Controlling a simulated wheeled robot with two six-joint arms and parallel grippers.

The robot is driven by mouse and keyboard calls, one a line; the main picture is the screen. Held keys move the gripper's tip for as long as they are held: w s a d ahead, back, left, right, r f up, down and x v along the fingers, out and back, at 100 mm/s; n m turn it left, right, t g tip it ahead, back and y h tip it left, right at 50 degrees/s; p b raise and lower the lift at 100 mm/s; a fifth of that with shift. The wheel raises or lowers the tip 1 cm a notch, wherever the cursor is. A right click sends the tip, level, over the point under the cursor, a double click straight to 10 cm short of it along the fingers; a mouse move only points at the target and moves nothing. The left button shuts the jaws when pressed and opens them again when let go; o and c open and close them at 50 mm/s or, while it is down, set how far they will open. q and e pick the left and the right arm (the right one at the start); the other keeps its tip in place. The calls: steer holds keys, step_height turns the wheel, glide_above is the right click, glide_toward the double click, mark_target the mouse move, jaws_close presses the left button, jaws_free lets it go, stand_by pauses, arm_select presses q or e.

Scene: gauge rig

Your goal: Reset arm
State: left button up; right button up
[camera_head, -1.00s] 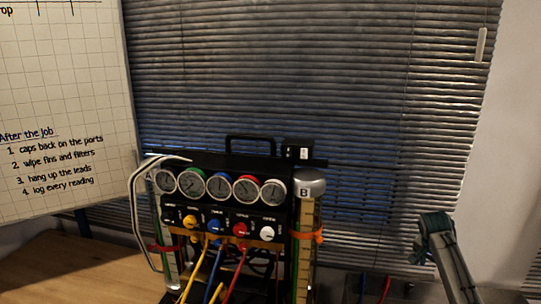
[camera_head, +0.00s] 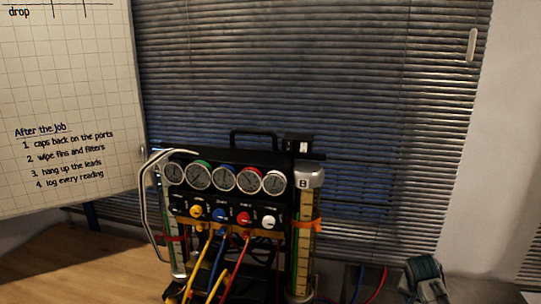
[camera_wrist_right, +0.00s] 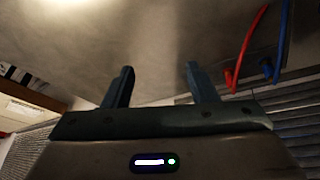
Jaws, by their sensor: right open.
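In the wrist view my right gripper (camera_wrist_right: 160,78) has its two dark fingers apart, with nothing between them. In the head view part of my right arm (camera_head: 425,275) shows low at the bottom right, to the right of the gauge rig and apart from it; its fingers cannot be made out there. My left gripper is in neither view. The gauge rig (camera_head: 228,195) stands upright with several round dials, coloured knobs and a black handle.
Yellow, blue and red hoses hang from the rig's front. A clear cylinder marked B (camera_head: 306,240) stands at its right side. A wooden surface (camera_head: 85,265) lies at left, below a whiteboard (camera_head: 70,90). Blinds (camera_head: 310,80) hang behind. Red (camera_wrist_right: 247,45) and blue (camera_wrist_right: 281,40) leads show in the wrist view.

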steer(key=s+a+f+n, duration=0.3)
steer(key=s+a+f, duration=0.3)
steer(key=s+a, duration=0.3)
steer(key=s+a+r+n+y, duration=0.15)
steer(key=s+a, duration=0.25)
steer(key=s, duration=0.5)
steer(key=s+a+r+n+t+y, duration=0.1)
steer(key=s+a+n, duration=0.25)
steer(key=s, duration=0.65)
steer(key=s+a+r+n+y, duration=0.1)
steer(key=s+a+n, duration=0.1)
steer(key=s+a, duration=0.5)
steer(key=s+d+f+g+b, duration=0.1)
steer(key=d+f+b, duration=0.25)
steer(key=f, duration=1.55)
steer(key=s+d+f+b, duration=0.15)
steer(key=f+b, duration=0.25)
steer(key=f, duration=1.4)
arm_select(q)
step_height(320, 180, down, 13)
steer(key=b, duration=0.5)
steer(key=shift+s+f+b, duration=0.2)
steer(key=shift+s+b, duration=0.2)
arm_select(e)
steer(key=s+f, duration=0.9)
steer(key=f, duration=0.4)
steer(key=s+d+f+g, duration=0.1)
steer(key=s+f, duration=0.8)
steer(key=f, duration=0.4)
steer(key=shift+d+m, duration=0.3)
